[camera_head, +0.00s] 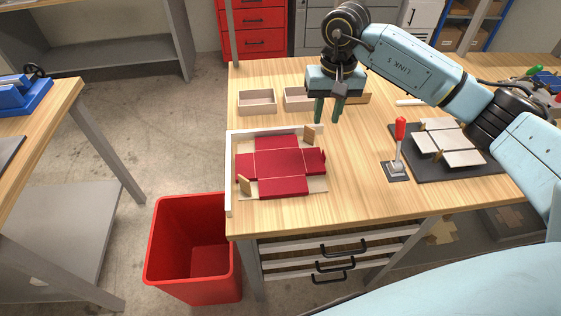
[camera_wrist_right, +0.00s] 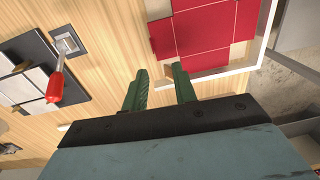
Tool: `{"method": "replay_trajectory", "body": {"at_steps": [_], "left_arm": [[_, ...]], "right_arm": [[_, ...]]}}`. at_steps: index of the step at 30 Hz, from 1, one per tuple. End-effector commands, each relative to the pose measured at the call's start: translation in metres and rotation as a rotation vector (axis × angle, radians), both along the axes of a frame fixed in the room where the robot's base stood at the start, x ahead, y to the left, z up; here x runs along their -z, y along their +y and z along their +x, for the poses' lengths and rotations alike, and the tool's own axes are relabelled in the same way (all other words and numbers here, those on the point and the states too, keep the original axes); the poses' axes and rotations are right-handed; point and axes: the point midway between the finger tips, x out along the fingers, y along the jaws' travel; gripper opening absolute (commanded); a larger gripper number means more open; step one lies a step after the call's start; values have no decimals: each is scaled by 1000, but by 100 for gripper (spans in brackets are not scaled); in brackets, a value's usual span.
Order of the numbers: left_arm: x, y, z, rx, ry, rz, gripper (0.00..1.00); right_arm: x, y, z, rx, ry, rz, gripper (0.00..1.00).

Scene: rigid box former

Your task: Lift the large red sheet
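The large red sheet (camera_head: 279,162) lies flat on the wooden table, with creased panels and side flaps. It sits inside the corner of a white L-shaped fence (camera_head: 228,174). Small wooden blocks stand at its upper right (camera_head: 310,134) and lower left (camera_head: 244,185). My right gripper (camera_head: 329,112) is above the table, up and right of the sheet, with its green fingers apart and nothing between them. In the right wrist view the open fingers (camera_wrist_right: 161,92) point toward the table and part of the red sheet (camera_wrist_right: 205,30) shows beyond them. My left gripper is not in view.
Shallow wooden trays (camera_head: 257,101) stand in a row behind the sheet. A red-handled toggle clamp (camera_head: 399,140) and a dark board with pale plates (camera_head: 450,145) lie to the right. A red bin (camera_head: 190,250) stands on the floor by the table's left end.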

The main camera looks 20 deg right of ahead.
Motion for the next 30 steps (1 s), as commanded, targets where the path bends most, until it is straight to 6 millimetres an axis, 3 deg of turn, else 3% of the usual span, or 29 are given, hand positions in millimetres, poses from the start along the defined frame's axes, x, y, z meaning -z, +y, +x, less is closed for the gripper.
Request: {"method": "replay_trajectory", "body": {"at_steps": [4, 12, 20, 30], "left_arm": [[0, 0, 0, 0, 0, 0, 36], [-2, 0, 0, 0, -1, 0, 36], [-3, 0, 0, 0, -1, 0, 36], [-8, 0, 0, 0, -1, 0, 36]], "right_arm": [[9, -13, -1, -10, 16, -51, 28], [59, -12, -2, -10, 17, -47, 28], [81, -12, -2, -9, 14, -46, 28], [126, -11, -6, -9, 13, -45, 28]]}}
